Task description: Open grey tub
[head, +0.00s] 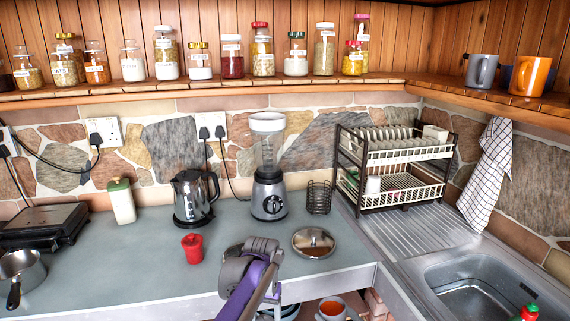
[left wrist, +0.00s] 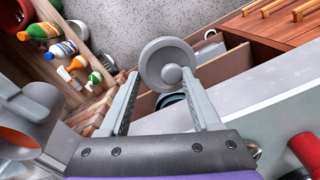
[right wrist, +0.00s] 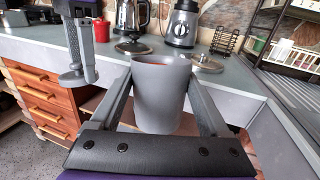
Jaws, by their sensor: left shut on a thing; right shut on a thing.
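The grey tub (right wrist: 160,100) is upright in my right gripper (right wrist: 160,82), its fingers shut on both sides. Its top is uncovered and orange-red contents show inside. In the head view the tub (head: 334,309) is at the bottom edge, in front of the counter. It also shows at the left of the left wrist view (left wrist: 30,115). My left gripper (left wrist: 164,78) is shut on a round grey lid with a knob (left wrist: 168,62). In the right wrist view the lid (right wrist: 78,78) hangs below the left gripper, left of the tub and apart from it.
On the counter (head: 140,275) stand a red pot (head: 192,247), a kettle (head: 194,197), a blender (head: 268,185) and a loose round metal lid (head: 313,242). A dish rack (head: 395,165) and sink (head: 480,290) are to the right. An open drawer (left wrist: 225,68) is below the left gripper.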

